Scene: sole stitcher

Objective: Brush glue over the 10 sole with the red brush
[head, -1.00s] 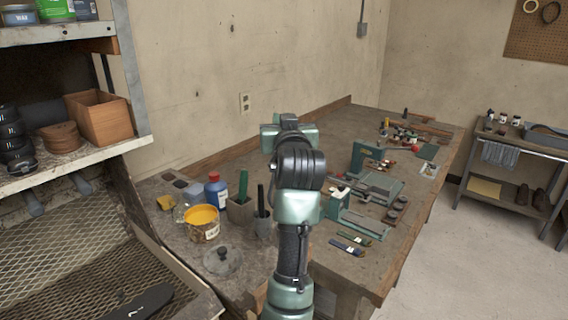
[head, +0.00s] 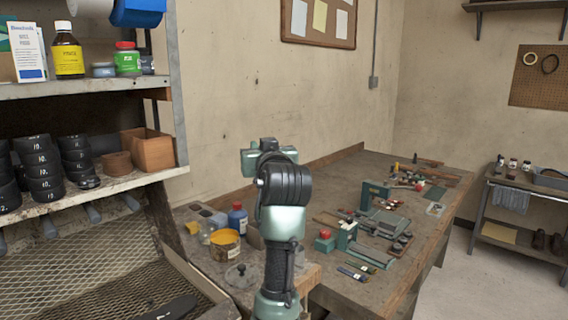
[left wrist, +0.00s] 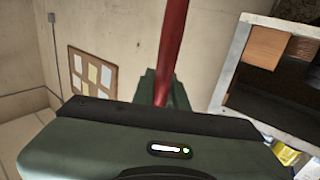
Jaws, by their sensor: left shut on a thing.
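My left gripper (left wrist: 163,88) is shut on a long red handle (left wrist: 172,45), which looks like the red brush; its bristles are out of view. In the head view my left arm rises in the middle, over the near end of the bench, and hides its own fingertips. An open can of yellow glue (head: 224,246) stands on the bench left of the arm. A dark sole (head: 172,308) lies on the mesh rack at the bottom left, partly cut off; its number is unreadable here. My right gripper is not in view.
A blue bottle (head: 238,218) stands behind the can, and a glass lid (head: 240,275) lies in front. Shelves (head: 80,192) with several black numbered rolls are at left. Green tools (head: 375,225) and small items cover the bench right of the arm.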

